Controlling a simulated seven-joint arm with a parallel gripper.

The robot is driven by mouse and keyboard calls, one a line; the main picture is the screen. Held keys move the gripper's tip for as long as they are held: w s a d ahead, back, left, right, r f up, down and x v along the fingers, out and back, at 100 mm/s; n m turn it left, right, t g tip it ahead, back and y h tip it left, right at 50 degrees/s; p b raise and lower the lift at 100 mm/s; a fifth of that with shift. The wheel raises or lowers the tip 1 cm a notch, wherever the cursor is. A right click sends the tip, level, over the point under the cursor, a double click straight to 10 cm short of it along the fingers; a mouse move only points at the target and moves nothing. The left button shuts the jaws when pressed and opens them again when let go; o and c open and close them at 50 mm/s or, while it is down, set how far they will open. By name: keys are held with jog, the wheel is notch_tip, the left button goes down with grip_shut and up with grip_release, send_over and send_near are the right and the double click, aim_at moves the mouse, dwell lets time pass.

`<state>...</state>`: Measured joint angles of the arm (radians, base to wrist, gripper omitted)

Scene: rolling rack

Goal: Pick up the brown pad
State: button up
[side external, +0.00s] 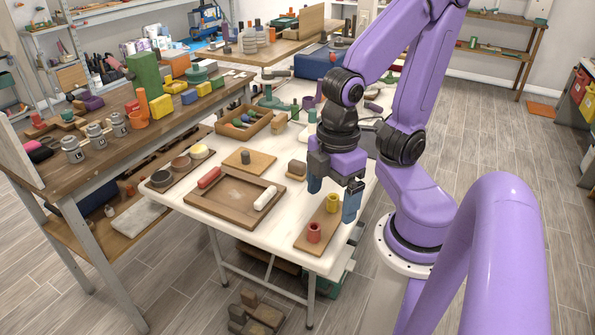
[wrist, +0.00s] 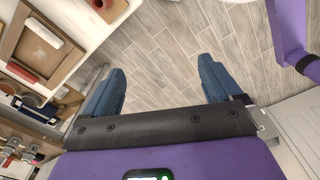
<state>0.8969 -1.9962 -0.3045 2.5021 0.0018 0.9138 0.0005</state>
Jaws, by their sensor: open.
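My gripper (side external: 333,190) is open and empty, its blue fingers above the right end of the white table, over a small board with a red and a yellow cup. In the wrist view my gripper (wrist: 160,82) has only floor between its fingers. A small brown block (side external: 296,168) sits on the table just left of my gripper. I cannot tell for sure which of these is the brown pad.
A wooden tray (side external: 232,213) with a red and a white roller lies mid-table. A small board (side external: 263,162) with a dark knob is behind it. The cup board (side external: 307,240) is below my gripper. A cluttered workbench (side external: 60,165) stands at left.

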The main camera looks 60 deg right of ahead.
jog(key=w+d+f+n+h, duration=0.1)
jog(key=w+d, duration=0.2)
jog(key=w, duration=0.3)
jog(key=w+d+f+t+h, duration=0.1)
jog(key=w+d, duration=0.2)
jog(key=w, duration=0.4)
jog(key=w+d+f+n+h, duration=0.1)
jog(key=w+d, duration=0.1)
jog(key=w, duration=0.4)
jog(key=n+g+h, duration=0.1)
jog(key=n+h, duration=0.1)
jog(key=n, duration=0.1)
send_near(297, 162)
jog(key=x, duration=0.5)
jog(key=shift+a, duration=0.15)
jog(key=shift+x, duration=2.7)
jog(key=c, duration=1.1)
